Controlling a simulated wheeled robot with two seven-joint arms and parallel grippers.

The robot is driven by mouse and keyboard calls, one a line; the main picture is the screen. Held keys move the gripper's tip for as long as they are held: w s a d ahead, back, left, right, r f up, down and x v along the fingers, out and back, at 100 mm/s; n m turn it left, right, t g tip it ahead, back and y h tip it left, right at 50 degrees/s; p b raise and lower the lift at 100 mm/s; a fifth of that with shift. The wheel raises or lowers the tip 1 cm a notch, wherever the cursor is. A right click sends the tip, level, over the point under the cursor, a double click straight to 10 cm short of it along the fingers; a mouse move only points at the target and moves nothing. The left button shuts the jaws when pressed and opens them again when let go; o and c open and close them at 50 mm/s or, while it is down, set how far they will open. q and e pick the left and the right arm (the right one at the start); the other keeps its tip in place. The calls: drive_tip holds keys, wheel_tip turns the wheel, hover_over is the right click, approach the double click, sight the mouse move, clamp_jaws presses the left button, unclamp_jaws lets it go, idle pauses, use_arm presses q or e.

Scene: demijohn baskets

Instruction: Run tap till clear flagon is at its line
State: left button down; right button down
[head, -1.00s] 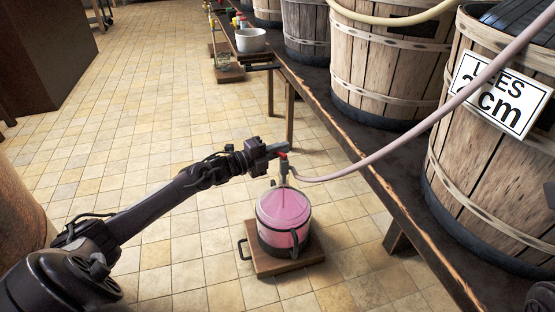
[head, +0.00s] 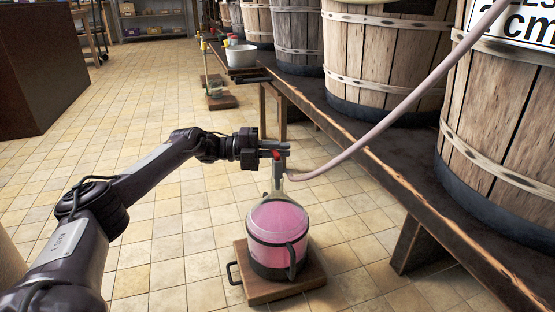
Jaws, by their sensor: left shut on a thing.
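The clear flagon (head: 278,222) stands upright on a low wooden board on the tiled floor, in a dark basket-like holder with a handle. Pink liquid fills most of its round body, up near the shoulder; I cannot make out a fill line. The tap (head: 279,172), with a small red part on top, sits above the flagon's neck at the end of a pinkish hose (head: 385,122). My left gripper (head: 274,150) is shut on the top of the tap, at the red part. Its fingers hide some of the tap. My right gripper is out of view.
A long dark bench (head: 400,185) with a worn edge runs along the right, bearing large wooden vats (head: 388,60). A white pot (head: 241,56) and smaller boards stand farther back. A brown cabinet (head: 35,70) is at upper left. The floor left of the flagon is open.

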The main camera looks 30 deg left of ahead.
use_arm(q)
drive_tip(key=shift+d+m+g+b, duration=0.15)
drive_tip(key=shift+m+g+b, duration=0.15)
drive_tip(key=shift+g+b, duration=0.1)
drive_tip(key=shift+h, duration=0.3)
drive_tip(key=c, duration=1.5)
unclamp_jaws()
drive_tip(key=p+v, duration=0.3)
drive_tip(key=v, duration=0.4)
drive_tip(key=shift+a+p, duration=0.3)
drive_tip(key=shift+a, duration=0.1)
